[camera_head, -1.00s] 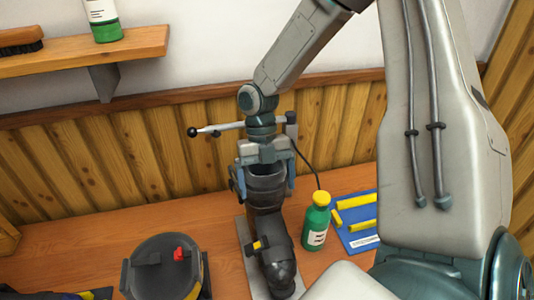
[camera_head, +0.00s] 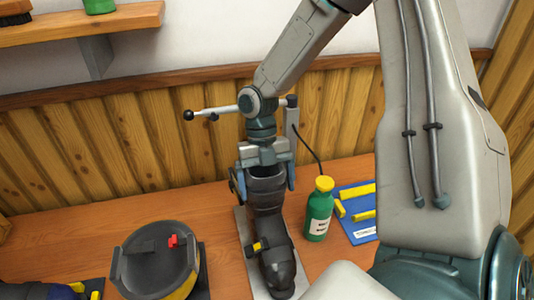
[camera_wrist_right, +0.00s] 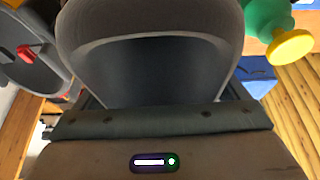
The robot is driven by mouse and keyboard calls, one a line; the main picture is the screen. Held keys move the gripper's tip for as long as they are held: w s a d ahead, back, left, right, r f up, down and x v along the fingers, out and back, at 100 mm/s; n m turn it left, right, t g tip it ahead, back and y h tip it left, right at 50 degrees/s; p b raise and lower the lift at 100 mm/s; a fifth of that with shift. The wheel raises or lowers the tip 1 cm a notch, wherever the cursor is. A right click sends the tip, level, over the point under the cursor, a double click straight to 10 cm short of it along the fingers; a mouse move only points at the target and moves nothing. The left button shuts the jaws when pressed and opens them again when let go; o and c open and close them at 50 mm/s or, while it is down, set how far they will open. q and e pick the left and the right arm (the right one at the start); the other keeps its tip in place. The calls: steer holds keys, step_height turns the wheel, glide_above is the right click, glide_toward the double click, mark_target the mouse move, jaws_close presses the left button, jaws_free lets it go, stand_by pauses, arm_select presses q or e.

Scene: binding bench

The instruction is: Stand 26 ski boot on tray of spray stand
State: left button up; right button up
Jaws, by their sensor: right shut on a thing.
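A dark ski boot (camera_head: 267,222) stands upright in the middle of the head view, its toe towards me. It is over the pale grey tray (camera_head: 243,228) of the spray stand (camera_head: 292,122); whether its sole touches the tray I cannot tell. My right gripper (camera_head: 264,172) is above the boot, with its fingers on either side of the cuff, shut on it. In the right wrist view the boot's open cuff (camera_wrist_right: 150,65) fills the middle. My left gripper is not in view.
A green bottle with a yellow cap (camera_head: 318,210) stands close right of the tray. A blue mat (camera_head: 350,195) with yellow bars lies farther right. A round dark device with a red knob (camera_head: 155,260) stands at front left. Bare bench lies behind it.

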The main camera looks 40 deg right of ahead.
steer(key=shift+f+b, duration=0.25)
steer(key=shift+b, duration=0.1)
stand_by(0.6)
steer(key=o, duration=1.6)
steer(key=shift+o, duration=0.5)
steer(key=shift+s, duration=0.1)
steer(key=shift+w+d+r+b, duration=0.1)
steer(key=shift+w+r+b, duration=0.2)
steer(key=shift+r, duration=0.1)
steer(key=p+v, duration=0.1)
steer(key=v, duration=0.5)
steer(key=shift+r+p, duration=0.35)
steer(key=shift+p, duration=0.05)
